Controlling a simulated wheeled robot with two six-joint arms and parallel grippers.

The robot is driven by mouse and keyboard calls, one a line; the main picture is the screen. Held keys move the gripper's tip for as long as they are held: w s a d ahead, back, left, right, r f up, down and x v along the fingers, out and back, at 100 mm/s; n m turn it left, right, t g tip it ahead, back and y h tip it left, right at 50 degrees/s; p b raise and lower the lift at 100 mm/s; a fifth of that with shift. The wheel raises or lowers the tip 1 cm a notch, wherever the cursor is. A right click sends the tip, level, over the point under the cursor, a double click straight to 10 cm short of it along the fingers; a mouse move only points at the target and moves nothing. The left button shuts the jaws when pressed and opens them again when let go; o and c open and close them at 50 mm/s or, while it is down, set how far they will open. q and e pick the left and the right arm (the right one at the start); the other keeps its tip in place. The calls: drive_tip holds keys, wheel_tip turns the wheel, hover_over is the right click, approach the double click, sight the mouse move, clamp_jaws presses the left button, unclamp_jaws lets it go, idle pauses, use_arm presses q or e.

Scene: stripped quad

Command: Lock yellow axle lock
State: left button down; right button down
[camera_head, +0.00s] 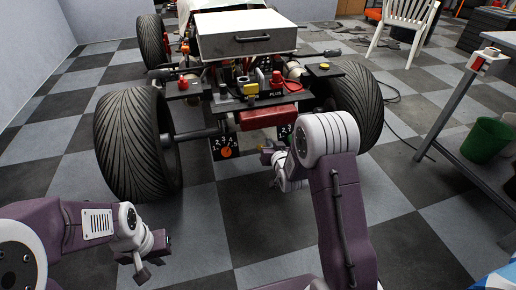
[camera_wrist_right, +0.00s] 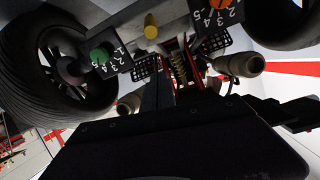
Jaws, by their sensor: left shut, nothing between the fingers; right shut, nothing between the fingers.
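A yellow cylindrical knob (camera_wrist_right: 151,25), which looks like the yellow axle lock, sticks out under the vehicle in the right wrist view. It lies between a plate with a green knob (camera_wrist_right: 99,54) and a plate with an orange knob (camera_wrist_right: 221,4). My right gripper (camera_head: 268,153) is shut and empty, low at the vehicle's near end between the wheels. Its forearm partly hides that area in the head view. I cannot tell whether it touches the yellow knob. My left gripper (camera_head: 150,262) is shut and empty, above the floor at the lower left, away from the vehicle.
The near left wheel (camera_head: 137,145) and right wheel (camera_head: 352,105) flank the work area. A red box (camera_head: 270,117) sits above it. A table (camera_head: 465,90) and green bucket (camera_head: 487,140) stand at the right. The checkered floor in front is clear.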

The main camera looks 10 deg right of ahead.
drive_tip(key=p+x, duration=0.1)
drive_tip(key=x, duration=0.2)
drive_tip(key=p+x, duration=0.1)
drive_tip(key=x, duration=0.6)
drive_tip(key=shift+s+f+p, duration=0.1)
drive_tip(key=shift+f+p, duration=0.25)
drive_tip(key=shift+p, duration=0.05)
drive_tip(key=shift+s+a+f+b, duration=0.1)
drive_tip(key=shift+s+f+b, duration=0.25)
drive_tip(key=shift+f, duration=0.1)
drive_tip(key=shift+s+a+f+b, duration=0.1)
drive_tip(key=shift+s+f+b, duration=0.15)
drive_tip(key=shift+f+b, duration=0.15)
drive_tip(key=shift+s+a+f, duration=0.1)
drive_tip(key=shift+s+f, duration=0.3)
drive_tip(key=shift+s, duration=0.1)
